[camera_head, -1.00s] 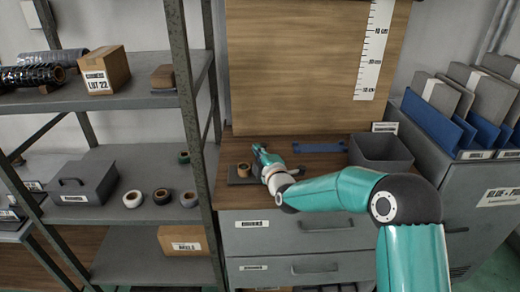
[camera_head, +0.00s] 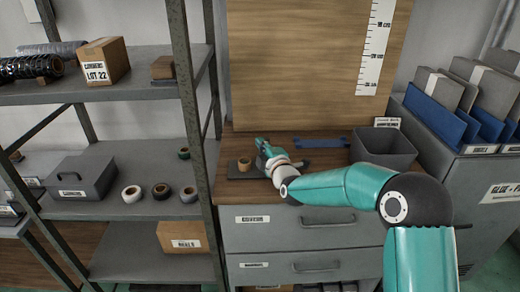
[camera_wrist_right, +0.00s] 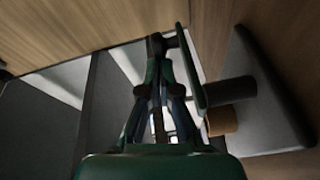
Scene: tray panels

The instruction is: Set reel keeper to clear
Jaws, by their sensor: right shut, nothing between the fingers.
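A dark flat base (camera_head: 239,173) with a small tan roll (camera_head: 244,163) on its left part lies on the wooden counter top. I take this as the reel unit; a separate keeper cannot be made out for certain. My right gripper (camera_head: 261,142) is over the base, just right of the roll, shut and empty. In the right wrist view the gripper (camera_wrist_right: 158,42) points at the wooden surface, with the tan roll (camera_wrist_right: 222,121), a dark cylinder (camera_wrist_right: 230,91) and the dark base (camera_wrist_right: 265,105) to its right. A thin green bar (camera_wrist_right: 190,68) lies close beside the fingers. My left gripper is not in view.
A grey open bin (camera_head: 385,150) stands on the counter at the right, and a blue bracket (camera_head: 321,143) lies behind the base. A wooden panel (camera_head: 300,65) rises at the back. A metal shelf post (camera_head: 190,130) stands close on the left.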

